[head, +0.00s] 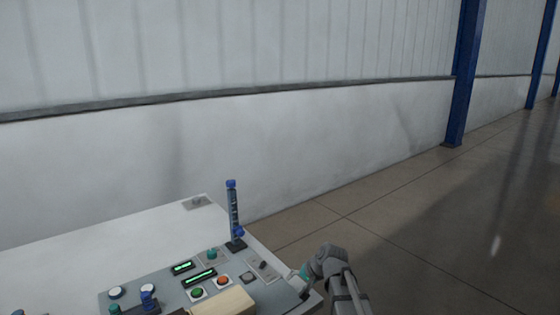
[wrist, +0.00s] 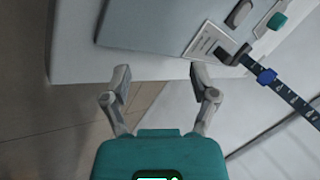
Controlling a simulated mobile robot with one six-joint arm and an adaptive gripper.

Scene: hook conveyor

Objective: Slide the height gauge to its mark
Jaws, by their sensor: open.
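The height gauge (head: 234,212) is a thin dark upright post with pale markings, on a dark foot on the console. It has a blue cap on top and a blue slider (head: 238,232) low on the post. In the wrist view the gauge (wrist: 297,100) runs off at the right, with its blue slider (wrist: 267,76) near the foot. I cannot make out which line is its mark. My gripper (head: 304,277) is right of the gauge, apart from it, by the console's right edge. In the wrist view my gripper (wrist: 160,74) has its fingers spread with nothing between them.
The console (head: 100,245) carries a grey panel with a green button (head: 197,293), an orange button (head: 223,281), lit green displays (head: 199,277) and a lever plate (head: 263,269). A pale block (head: 225,303) sits at the front. A wall stands behind; floor at right is clear.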

